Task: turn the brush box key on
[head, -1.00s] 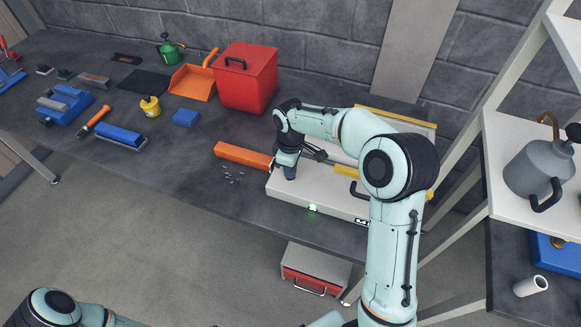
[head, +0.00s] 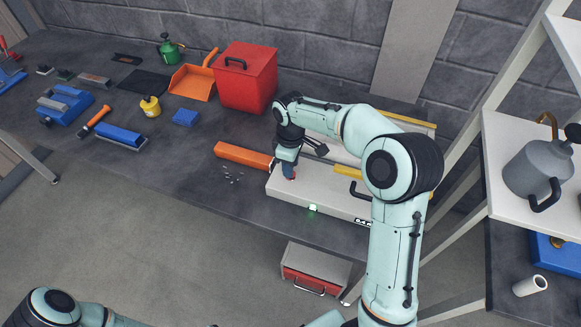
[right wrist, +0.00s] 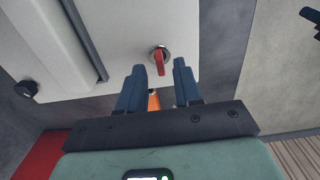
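The brush box (head: 325,201) is a long white box at the right end of the dark workbench. A small green light (head: 312,208) glows on its front edge. In the right wrist view, the box key (right wrist: 159,60) is a red lever on a round metal base, pointing down the picture towards my fingers. My right gripper (right wrist: 158,88) is open, its two dark blue fingers short of the key and apart from it. In the head view my right gripper (head: 289,172) is over the left end of the box. My left gripper is out of view.
An orange bar (head: 242,156) extends left from the box. A red lidded bin (head: 246,78) stands behind it. A yellow handle (head: 347,171) and a black handle (head: 358,190) are on the box's right part. A shelf frame (head: 500,60) rises at right.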

